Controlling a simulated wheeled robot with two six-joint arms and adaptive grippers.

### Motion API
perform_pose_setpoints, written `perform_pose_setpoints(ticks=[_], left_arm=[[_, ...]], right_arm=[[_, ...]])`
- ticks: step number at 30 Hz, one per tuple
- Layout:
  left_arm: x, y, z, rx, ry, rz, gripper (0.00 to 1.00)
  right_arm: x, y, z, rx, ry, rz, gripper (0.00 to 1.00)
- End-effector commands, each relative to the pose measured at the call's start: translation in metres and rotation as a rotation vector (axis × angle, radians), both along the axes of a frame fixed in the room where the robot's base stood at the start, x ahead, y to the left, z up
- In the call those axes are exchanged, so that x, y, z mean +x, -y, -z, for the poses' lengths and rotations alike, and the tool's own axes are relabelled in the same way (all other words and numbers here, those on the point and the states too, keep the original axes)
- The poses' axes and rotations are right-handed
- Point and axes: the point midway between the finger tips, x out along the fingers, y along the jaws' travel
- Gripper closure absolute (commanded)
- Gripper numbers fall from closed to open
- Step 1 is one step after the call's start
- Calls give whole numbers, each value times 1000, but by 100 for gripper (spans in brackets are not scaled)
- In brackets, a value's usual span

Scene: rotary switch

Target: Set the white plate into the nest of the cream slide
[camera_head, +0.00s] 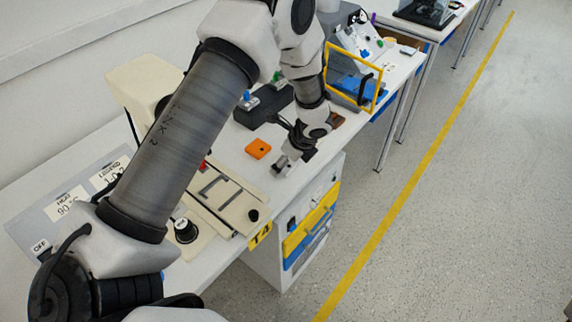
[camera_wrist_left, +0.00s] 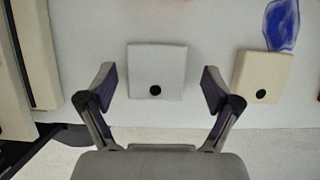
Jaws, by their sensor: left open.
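The white plate (camera_wrist_left: 157,68), a small square with a black dot near its front edge, lies on the table in the left wrist view. My left gripper (camera_wrist_left: 157,82) is open, with one finger to each side of the plate and clear gaps between. In the head view my left gripper (camera_head: 291,160) is low over the table's front part, right of the orange block, and hides the plate. The cream slide (camera_head: 226,199) with a dark-edged nest and black knob lies left of it. Its edge also shows at the left wrist view's left side (camera_wrist_left: 38,55). My right gripper is not in view.
A cream plate (camera_wrist_left: 263,72) with a black dot lies right of the white one, beside a blue item (camera_wrist_left: 282,24). A dark block (camera_head: 263,105) and yellow frame (camera_head: 352,77) stand farther back.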

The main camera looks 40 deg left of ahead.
Motion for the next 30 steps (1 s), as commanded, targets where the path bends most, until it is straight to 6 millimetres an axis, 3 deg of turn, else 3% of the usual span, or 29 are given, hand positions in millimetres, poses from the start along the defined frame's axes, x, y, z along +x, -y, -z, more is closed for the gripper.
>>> perform_pose_setpoints(ticks=[2,3,8,17,20,30], left_arm=[[0,0,-1,0,1,0,10],[0,0,-1,0,0,-1,18],[0,0,-1,0,0,0,74],[0,0,-1,-1,0,0,74],[1,0,-9,0,3,-1,75],[1,0,-85,0,5,-1,75]], right_arm=[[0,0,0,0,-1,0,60],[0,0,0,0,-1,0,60],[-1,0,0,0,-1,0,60],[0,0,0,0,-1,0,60],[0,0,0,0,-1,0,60],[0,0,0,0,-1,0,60]])
